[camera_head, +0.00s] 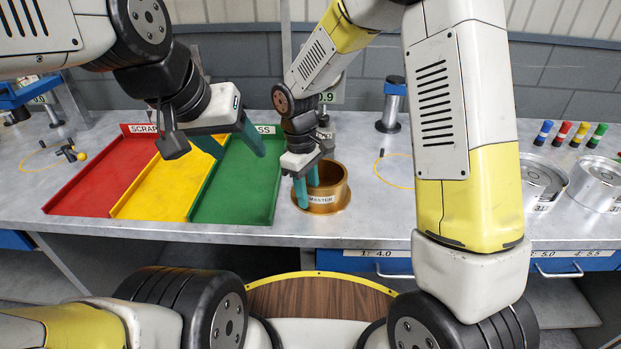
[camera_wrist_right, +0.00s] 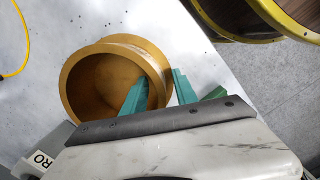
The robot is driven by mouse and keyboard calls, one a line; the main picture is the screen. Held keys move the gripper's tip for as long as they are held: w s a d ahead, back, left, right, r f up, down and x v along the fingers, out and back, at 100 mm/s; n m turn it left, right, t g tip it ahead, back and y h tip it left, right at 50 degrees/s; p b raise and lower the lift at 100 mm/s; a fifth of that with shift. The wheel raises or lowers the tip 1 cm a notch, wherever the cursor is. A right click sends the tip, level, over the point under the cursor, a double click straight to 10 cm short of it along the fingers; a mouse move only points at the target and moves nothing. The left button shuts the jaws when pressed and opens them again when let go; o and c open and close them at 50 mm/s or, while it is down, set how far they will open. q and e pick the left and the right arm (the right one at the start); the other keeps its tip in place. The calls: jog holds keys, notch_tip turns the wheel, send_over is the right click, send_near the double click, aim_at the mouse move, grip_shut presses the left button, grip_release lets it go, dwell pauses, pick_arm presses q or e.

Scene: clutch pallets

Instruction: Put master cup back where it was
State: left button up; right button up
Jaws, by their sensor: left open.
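The master cup (camera_head: 323,197) is a brass, open-topped cup labelled MASTER. It appears upright on the bench, with a wide brass ring at its foot, just right of the green tray. My right gripper (camera_head: 307,190) points down at its left wall, one teal finger inside and one outside. The right wrist view shows the cup (camera_wrist_right: 85,85) with the fingers (camera_wrist_right: 160,88) on either side of its wall; whether they pinch it is unclear. My left gripper (camera_head: 234,143) is open and empty above the yellow and green trays.
Red (camera_head: 98,180), yellow (camera_head: 160,185) and green (camera_head: 237,185) trays lie left of the cup. A display reading 0.9 (camera_head: 326,97) stands behind it. The bench's front edge is close.

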jog(key=r, duration=0.6)
jog(key=a+r, duration=0.1)
jog(key=r, duration=0.3)
jog(key=shift+w, duration=0.3)
jog(key=shift+r, duration=0.65)
jog(key=s+d+r+m+t+y, duration=0.1)
jog(key=s+d+r+m+t, duration=0.2)
jog(key=s+d+r+m, duration=0.2)
jog(key=s+d+r+m+t+y, duration=0.2)
jog(key=s+d+r+m, duration=0.3)
jog(key=s+d, duration=0.5)
jog(key=shift+d+r+m+t, duration=0.4)
jog(key=shift+d+m+t, duration=0.4)
jog(key=shift+d, duration=0.9)
